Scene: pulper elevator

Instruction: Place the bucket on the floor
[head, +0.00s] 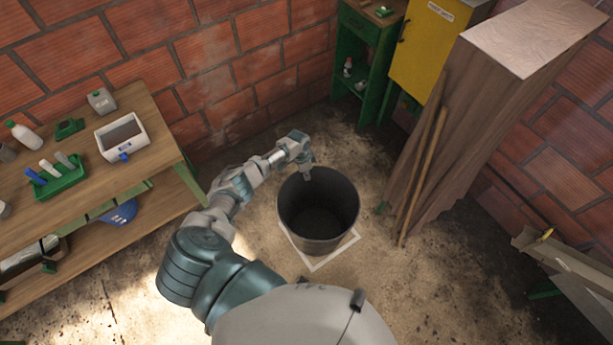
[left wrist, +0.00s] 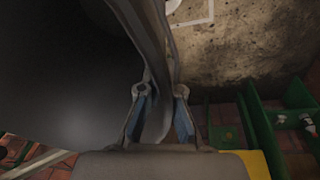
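The dark grey bucket (head: 318,218) is upright in the middle of the head view, with its open top facing up. It overlaps a white square outline (head: 316,266) on the floor. Whether its base touches the floor cannot be told. My left gripper (head: 307,172) is at the far rim of the bucket. In the left wrist view, the two fingers of my left gripper (left wrist: 161,100) are on either side of the bucket's rim (left wrist: 158,65), close against it. The dark bucket wall fills the left of that view. My right gripper is not in view.
A wooden workbench (head: 150,105) with a green tray (head: 60,176) and a white box (head: 121,136) stands at the left. A green shelf (head: 368,45) and yellow cabinet (head: 424,45) stand at the back. The floor around the bucket is clear.

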